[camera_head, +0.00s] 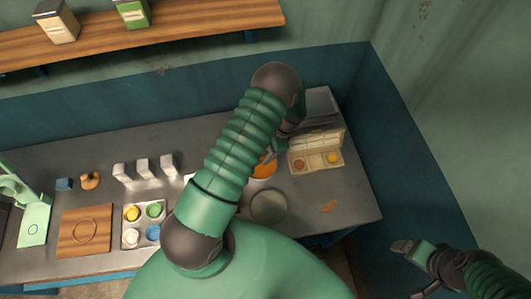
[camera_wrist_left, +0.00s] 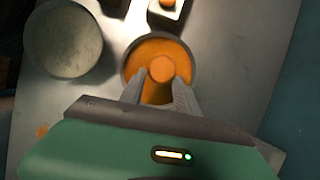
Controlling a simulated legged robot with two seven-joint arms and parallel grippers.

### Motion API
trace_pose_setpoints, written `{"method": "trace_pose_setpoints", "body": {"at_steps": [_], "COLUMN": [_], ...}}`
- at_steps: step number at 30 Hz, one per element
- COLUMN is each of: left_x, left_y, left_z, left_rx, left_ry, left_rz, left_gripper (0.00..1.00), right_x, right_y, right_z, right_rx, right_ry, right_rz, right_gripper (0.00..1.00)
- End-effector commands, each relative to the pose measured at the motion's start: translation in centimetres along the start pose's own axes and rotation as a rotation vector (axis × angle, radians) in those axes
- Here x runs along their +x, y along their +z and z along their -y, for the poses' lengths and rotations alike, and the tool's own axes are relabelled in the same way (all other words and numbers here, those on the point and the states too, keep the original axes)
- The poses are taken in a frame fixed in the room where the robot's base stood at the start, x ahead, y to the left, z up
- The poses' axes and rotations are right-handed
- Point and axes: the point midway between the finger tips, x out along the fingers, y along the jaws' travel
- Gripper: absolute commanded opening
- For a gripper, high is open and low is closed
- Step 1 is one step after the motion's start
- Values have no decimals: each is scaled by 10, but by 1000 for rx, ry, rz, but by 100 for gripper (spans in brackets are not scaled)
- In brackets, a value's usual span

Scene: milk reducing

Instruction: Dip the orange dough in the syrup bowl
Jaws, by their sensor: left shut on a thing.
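The syrup bowl (camera_wrist_left: 190,58) is round and grey, with orange syrup inside. In the head view the bowl's orange syrup (camera_head: 262,171) shows beside my left forearm, which hides part of it. My left gripper (camera_wrist_left: 159,80) reaches down over the bowl and is shut on the round orange dough (camera_wrist_left: 161,69). The dough is inside the bowl's outline; its exact depth in the syrup is hard to tell. In the head view my left gripper (camera_head: 270,157) is partly hidden by its own arm. My right gripper (camera_head: 408,270) hangs open and empty off the table's right side.
An empty grey bowl (camera_head: 268,206) stands in front of the syrup bowl. An open cream box (camera_head: 329,159) with round pieces stands to the right. A tray of coloured cups (camera_head: 131,237) and a wooden board (camera_head: 87,232) lie left. The table's right end is mostly clear.

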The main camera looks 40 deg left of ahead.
Motion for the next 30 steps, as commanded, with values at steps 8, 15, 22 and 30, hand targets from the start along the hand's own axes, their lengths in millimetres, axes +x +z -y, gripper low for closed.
{"method": "trace_pose_setpoints", "body": {"at_steps": [8, 15, 22, 30], "left_x": [0, -22, -38, -37], "left_y": [0, 9, 16, 15], "left_z": [0, 0, 0, 0], "left_rx": [0, -1, 0, 0], "left_ry": [0, -1, 1, 0], "left_rz": [0, -1, 0, 0], "left_gripper": [0, 0, 0, 0], "right_x": [0, -17, -28, -26], "right_y": [0, -4, -7, -6], "right_z": [0, 0, 0, 0], "right_rx": [0, 0, 0, 0], "right_ry": [0, 0, 0, 0], "right_rz": [0, 0, 0, 0], "right_gripper": [89, 89, 89, 89]}}
